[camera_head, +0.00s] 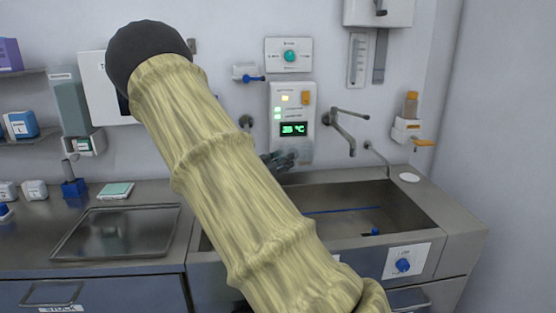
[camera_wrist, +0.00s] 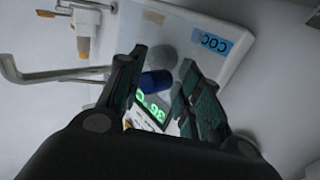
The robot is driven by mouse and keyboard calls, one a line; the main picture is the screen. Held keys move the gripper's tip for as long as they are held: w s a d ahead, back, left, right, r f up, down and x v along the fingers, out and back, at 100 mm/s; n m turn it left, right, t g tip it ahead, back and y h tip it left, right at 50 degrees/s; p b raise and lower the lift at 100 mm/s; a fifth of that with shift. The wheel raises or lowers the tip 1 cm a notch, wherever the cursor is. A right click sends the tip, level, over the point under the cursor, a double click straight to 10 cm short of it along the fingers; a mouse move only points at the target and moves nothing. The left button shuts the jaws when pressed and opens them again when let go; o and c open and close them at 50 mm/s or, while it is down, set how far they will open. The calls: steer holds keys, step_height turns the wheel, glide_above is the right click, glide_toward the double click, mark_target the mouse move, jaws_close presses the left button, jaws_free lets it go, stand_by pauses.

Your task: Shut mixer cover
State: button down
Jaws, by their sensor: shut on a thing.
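The white mixer panel (camera_head: 293,105) with a green temperature display is on the back wall above the sink. Its lower part is partly hidden by my dark gripper (camera_head: 280,158). In the wrist view the white panel (camera_wrist: 235,30) bears a blue label, and the green display (camera_wrist: 153,113) shows between my fingers. A blue cylindrical knob (camera_wrist: 157,81) lies between the fingers of my gripper (camera_wrist: 160,62), which is shut on it. A grey round part (camera_wrist: 162,57) is just beyond the knob. I cannot make out a separate cover or its position.
My sleeved arm crosses the middle of the head view. A faucet (camera_head: 340,122) sticks out right of the panel, and its pipe (camera_wrist: 45,74) shows in the wrist view. The sink (camera_head: 425,219) is below. A bottle dispenser (camera_head: 408,128) hangs farther right. A tray (camera_head: 65,240) lies on the left counter.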

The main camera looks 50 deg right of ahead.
steer(key=shift+w, duration=0.25)
stand_by(0.3)
steer(key=c, duration=1.2)
jaws_free()
steer(key=shift+c, duration=0.2)
